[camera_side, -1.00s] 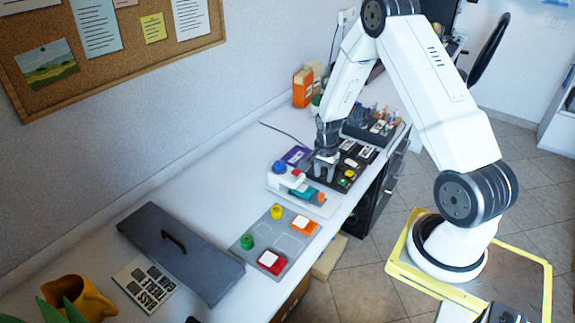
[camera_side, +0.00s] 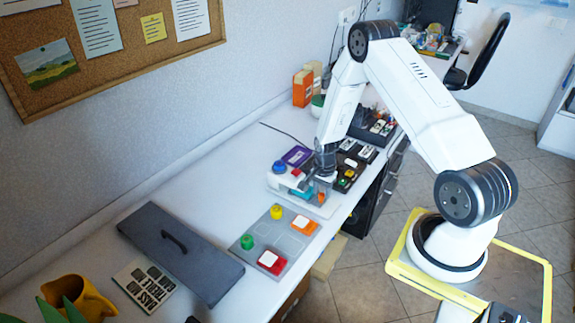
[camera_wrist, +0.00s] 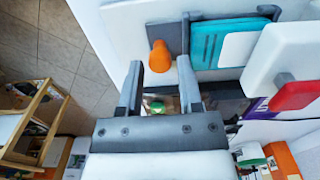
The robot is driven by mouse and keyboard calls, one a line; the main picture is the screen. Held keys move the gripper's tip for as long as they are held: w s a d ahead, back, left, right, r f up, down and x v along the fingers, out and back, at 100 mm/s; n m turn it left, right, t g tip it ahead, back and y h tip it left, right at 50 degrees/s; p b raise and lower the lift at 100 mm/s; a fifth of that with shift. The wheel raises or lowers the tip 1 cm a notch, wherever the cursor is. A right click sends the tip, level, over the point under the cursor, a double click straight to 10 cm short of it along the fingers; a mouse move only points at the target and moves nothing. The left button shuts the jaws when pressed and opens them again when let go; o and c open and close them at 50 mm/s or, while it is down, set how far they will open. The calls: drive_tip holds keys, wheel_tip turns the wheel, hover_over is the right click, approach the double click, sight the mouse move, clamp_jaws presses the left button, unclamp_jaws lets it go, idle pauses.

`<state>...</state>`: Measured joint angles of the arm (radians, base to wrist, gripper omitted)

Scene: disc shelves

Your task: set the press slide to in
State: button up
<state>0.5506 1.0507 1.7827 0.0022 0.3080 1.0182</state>
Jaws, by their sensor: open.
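The press (camera_side: 283,180) is a white unit on a pale base, with a blue knob on top and a red part. In the wrist view its white head (camera_wrist: 280,62) and red part (camera_wrist: 295,95) are at the right. A teal block with a white top (camera_wrist: 215,42) sits beside the head. An orange knob (camera_wrist: 158,56), which looks like the slide's handle, stands left of the teal block. My gripper (camera_wrist: 160,70) is open, its fingertips on either side of the orange knob with gaps showing. In the side view my gripper (camera_side: 317,186) is low over the press's right end and partly hides the teal block.
A grey board (camera_side: 273,241) with coloured blocks lies nearer the camera. A black panel with buttons (camera_side: 348,172) is just behind my gripper. A grey lid with a handle (camera_side: 180,252) lies at the left.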

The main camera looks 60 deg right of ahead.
drive_tip(key=shift+f, duration=0.3)
clamp_jaws()
idle(1.4)
